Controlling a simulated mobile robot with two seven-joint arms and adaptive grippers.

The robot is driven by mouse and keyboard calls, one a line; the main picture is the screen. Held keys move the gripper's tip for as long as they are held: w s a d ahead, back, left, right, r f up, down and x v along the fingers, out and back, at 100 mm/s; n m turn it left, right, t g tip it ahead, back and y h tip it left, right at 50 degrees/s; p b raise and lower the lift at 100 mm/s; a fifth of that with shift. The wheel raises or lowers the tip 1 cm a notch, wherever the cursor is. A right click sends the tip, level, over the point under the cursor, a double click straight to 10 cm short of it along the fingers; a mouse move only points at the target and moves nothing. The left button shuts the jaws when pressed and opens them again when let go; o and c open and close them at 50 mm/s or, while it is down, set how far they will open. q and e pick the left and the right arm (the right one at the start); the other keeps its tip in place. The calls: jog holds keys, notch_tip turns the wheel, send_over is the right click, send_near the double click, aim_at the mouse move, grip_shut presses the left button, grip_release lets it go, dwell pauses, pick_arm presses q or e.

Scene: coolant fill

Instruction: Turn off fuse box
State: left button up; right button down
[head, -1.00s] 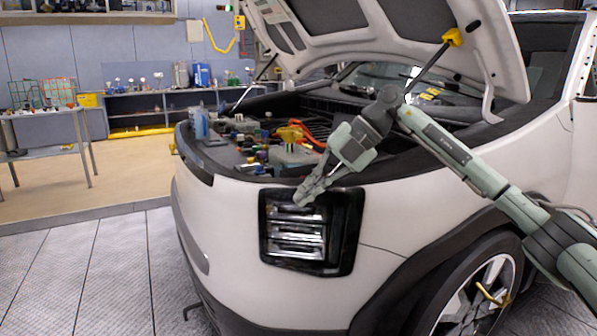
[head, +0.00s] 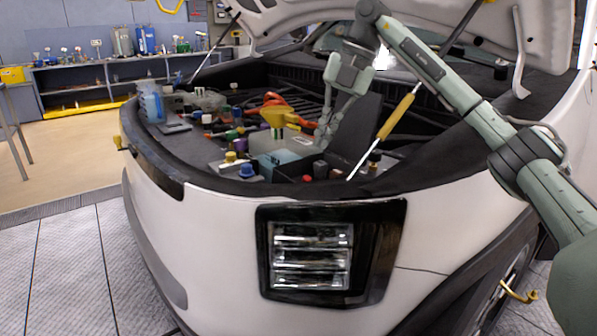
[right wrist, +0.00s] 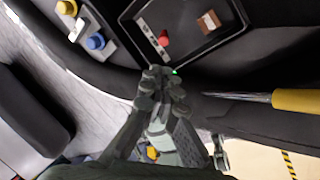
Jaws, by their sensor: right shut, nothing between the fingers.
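The fuse box (right wrist: 182,52) appears to be the open black box in the engine bay. In the right wrist view it holds a red switch or button (right wrist: 163,41) and a brown-and-white part (right wrist: 208,20). In the head view its red part (head: 307,178) shows near the bay's front edge, with a dark raised panel (head: 358,128), perhaps its lid, behind. My right gripper (head: 322,138) is shut and empty, pointing down over the bay behind the box. In the right wrist view its fingertips (right wrist: 161,73) appear near the box's edge. My left gripper is out of view.
A yellow-handled rod (head: 397,117) slants beside my right arm. Yellow (head: 231,157) and blue (head: 247,170) caps stand left of the box. The raised hood (head: 480,40) is above my arm. The headlight (head: 312,258) is below the bay's front rim.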

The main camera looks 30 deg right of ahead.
aim_at(308, 177)
jog(key=x, duration=0.9)
jog(key=shift+s, duration=0.15)
jog(key=shift+a+f, duration=0.1)
jog(key=shift+f, duration=0.3)
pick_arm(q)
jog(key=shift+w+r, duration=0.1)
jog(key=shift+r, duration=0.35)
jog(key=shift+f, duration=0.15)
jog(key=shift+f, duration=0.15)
